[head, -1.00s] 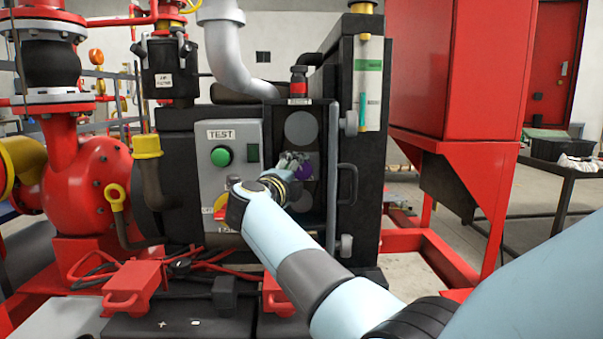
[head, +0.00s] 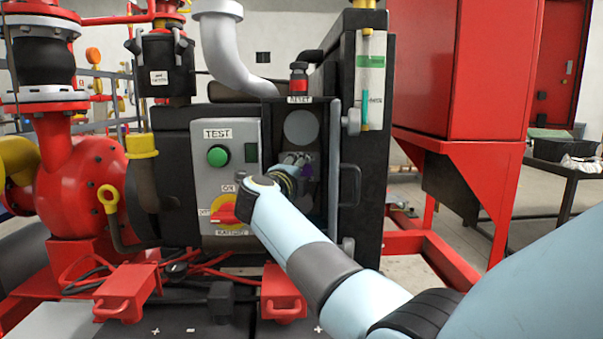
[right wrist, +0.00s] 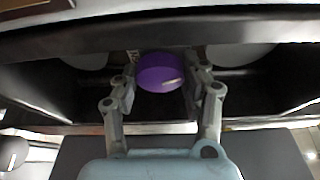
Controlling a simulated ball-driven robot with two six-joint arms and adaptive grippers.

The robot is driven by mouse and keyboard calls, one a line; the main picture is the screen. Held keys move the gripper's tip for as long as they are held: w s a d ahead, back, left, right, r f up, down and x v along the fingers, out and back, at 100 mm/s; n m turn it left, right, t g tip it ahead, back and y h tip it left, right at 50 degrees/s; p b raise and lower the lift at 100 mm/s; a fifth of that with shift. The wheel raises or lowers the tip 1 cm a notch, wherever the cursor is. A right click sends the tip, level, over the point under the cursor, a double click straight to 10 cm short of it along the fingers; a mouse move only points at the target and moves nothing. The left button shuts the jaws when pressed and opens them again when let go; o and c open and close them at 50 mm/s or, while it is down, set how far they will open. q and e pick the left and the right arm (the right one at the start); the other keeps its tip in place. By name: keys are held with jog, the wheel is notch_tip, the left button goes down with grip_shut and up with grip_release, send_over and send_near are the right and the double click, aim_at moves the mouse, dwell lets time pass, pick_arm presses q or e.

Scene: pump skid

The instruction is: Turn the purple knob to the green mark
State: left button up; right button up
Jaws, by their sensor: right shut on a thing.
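The purple knob (right wrist: 161,75) is round and sits inside a dark recessed box. In the right wrist view it lies between the two grey fingers of my right gripper (right wrist: 163,82), which are shut on its sides. In the head view only a small purple patch of the knob (head: 307,172) shows beside the right gripper (head: 297,162), inside the open box under the RESET label. The gripper and wrist hide most of it there. I cannot make out a green mark at the knob. My left gripper is in neither view.
The open box door with its black handle (head: 349,184) stands just right of the gripper. A grey TEST panel (head: 235,180) with a green button (head: 218,156) and a red and yellow switch (head: 229,212) is to the left. A round grey disc (head: 301,127) sits above the knob.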

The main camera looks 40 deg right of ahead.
jog(key=shift+c, duration=0.4)
jog(key=shift+f+n+t+p, duration=0.1)
jog(key=shift+n+t+p, duration=0.85)
jog(key=shift+n, duration=1.5)
jog(key=shift+f+n+t+p, duration=0.1)
jog(key=shift+n+t+p, duration=0.75)
jog(key=shift+n, duration=1.55)
jog(key=shift+f+n+t+p, duration=0.1)
jog(key=shift+n+t+p, duration=0.85)
jog(key=shift+n, duration=1.5)
jog(key=shift+t, duration=0.25)
jog(key=o, duration=1.2)
jog(key=shift+r, duration=0.15)
